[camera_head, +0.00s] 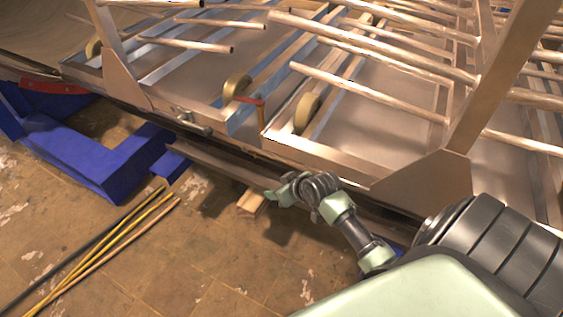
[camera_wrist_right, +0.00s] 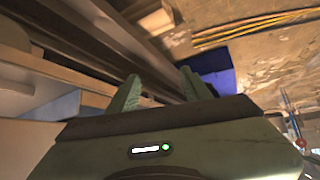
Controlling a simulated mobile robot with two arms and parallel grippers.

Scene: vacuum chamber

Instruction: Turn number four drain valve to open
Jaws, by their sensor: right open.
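A red lever handle (camera_head: 250,100) sticks up from the front edge of the metal frame, in the middle of the head view. A small grey metal fitting (camera_head: 192,123) juts from the same edge to its left. No number is readable, so I cannot tell which is the number four drain valve. My right gripper (camera_head: 279,192) is below and in front of the frame edge, apart from both. In the right wrist view its green fingers (camera_wrist_right: 160,80) are spread, with nothing seen between them. My left gripper is not in view.
A metal frame (camera_head: 300,150) with many rods fills the upper part. A blue support (camera_head: 95,160) stands at left. Yellow rods (camera_head: 125,230) lie on the floor, and a wooden block (camera_head: 251,202) lies under the frame edge. The brown floor in front is mostly clear.

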